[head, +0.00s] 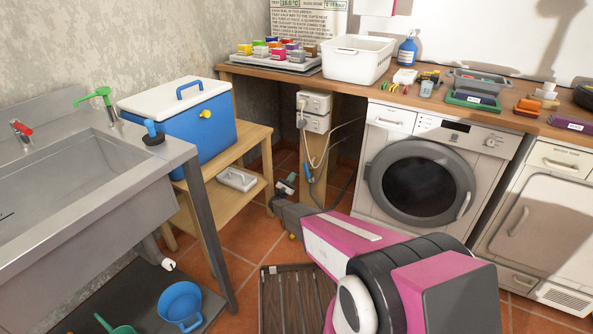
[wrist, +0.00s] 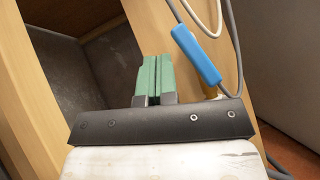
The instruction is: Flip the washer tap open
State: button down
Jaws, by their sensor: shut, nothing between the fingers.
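The washer tap's blue lever (wrist: 196,55) shows in the wrist view just right of my fingers, slanting from upper left to lower right. A bit of its brass-coloured body (wrist: 210,91) shows below it, mostly hidden behind my gripper's dark crossbar. In the head view the blue lever (head: 307,173) is small, below the sockets by the wooden post. My gripper (wrist: 153,72) has green fingers pressed together, empty, beside the lever with a visible gap in the picture. In the head view my gripper (head: 287,181) is low, left of the tap; whether it touches anything there is unclear.
Hoses and cables (wrist: 232,45) run close right of the lever. A wooden post (wrist: 85,40) stands behind my fingers. The washing machine (head: 420,175) is to the right, a wooden shelf (head: 255,136) with a blue cooler (head: 200,130) to the left.

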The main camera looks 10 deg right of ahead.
jog(key=v, duration=0.3)
jog(key=shift+s+a+f, duration=0.1)
jog(key=shift+f, duration=0.05)
